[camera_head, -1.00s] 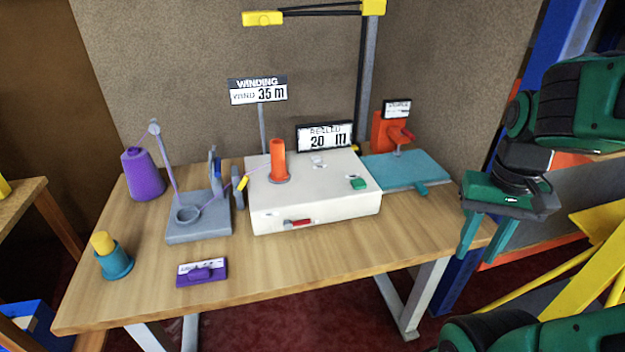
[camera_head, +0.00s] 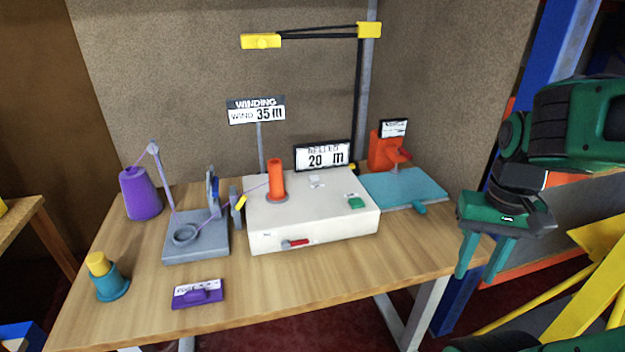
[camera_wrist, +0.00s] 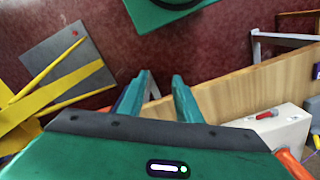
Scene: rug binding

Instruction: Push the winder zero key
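The winder is a white box (camera_head: 310,229) on the wooden table, with an orange spool (camera_head: 276,180) standing on its top. A small pale key (camera_head: 317,182) and a green button (camera_head: 356,202) sit on its top face; their labels are too small to read. A red switch (camera_head: 296,243) is on its front. The display (camera_head: 323,156) behind it reads 20 m. My gripper (camera_head: 482,260) is open and empty, pointing down off the table's right end, well to the right of the winder. In the wrist view its two fingers (camera_wrist: 163,84) stand apart, and the winder's corner (camera_wrist: 285,130) shows at right.
A sign (camera_head: 256,111) reading WIND 35 m stands behind the winder. A teal plate (camera_head: 410,187) with an orange device (camera_head: 385,150) lies between winder and gripper. A purple cone (camera_head: 140,194), grey stand (camera_head: 195,248) and purple tag (camera_head: 197,294) are at left. Yellow bars (camera_head: 560,300) stand at right.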

